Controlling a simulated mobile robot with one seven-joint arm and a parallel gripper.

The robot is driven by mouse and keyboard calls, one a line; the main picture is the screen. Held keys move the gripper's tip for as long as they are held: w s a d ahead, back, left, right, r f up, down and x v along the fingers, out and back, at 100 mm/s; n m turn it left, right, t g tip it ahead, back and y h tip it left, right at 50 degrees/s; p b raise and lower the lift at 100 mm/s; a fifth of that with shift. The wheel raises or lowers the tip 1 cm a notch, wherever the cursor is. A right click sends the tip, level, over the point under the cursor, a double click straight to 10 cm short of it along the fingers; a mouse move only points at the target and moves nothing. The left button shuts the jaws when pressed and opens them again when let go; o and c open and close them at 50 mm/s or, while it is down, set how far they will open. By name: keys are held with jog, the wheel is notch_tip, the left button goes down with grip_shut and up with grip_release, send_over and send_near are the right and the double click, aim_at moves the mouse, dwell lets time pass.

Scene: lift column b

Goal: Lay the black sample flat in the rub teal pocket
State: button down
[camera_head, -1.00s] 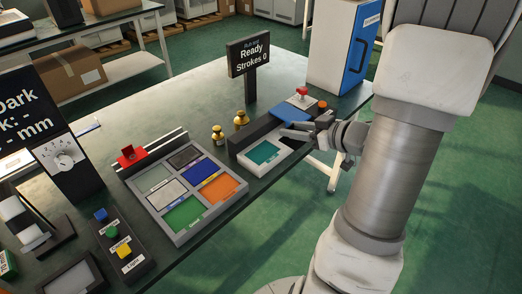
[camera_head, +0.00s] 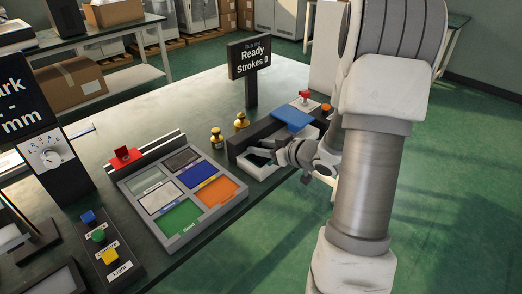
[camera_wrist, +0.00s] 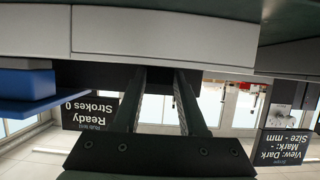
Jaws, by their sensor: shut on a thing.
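The rub unit's pale tray (camera_head: 247,167) holds the teal pocket (camera_head: 258,159), which is largely covered and shaded in the head view. My gripper (camera_head: 272,150) is low over that tray, its fingers pointing left across the pocket. It is shut on the black sample, seen as a dark piece (camera_wrist: 162,78) between the fingertips in the wrist view; its outline blends with the dark surfaces there. I cannot tell whether the sample touches the pocket floor. The fingers show in the wrist view (camera_wrist: 160,95).
The blue block (camera_head: 293,120) and red knob (camera_head: 305,95) are close behind my gripper. The "Ready, Strokes 0" sign (camera_head: 250,59) stands behind. Two brass weights (camera_head: 217,138) stand left, beside the tray of coloured pockets (camera_head: 185,199).

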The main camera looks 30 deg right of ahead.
jog(key=shift+r, duration=0.1)
jog(key=shift+c, duration=2.3)
grip_release()
jog(key=shift+r, duration=0.1)
jog(key=p+v, duration=0.3)
jog(key=v, duration=0.9)
jog(key=shift+p, duration=0.35)
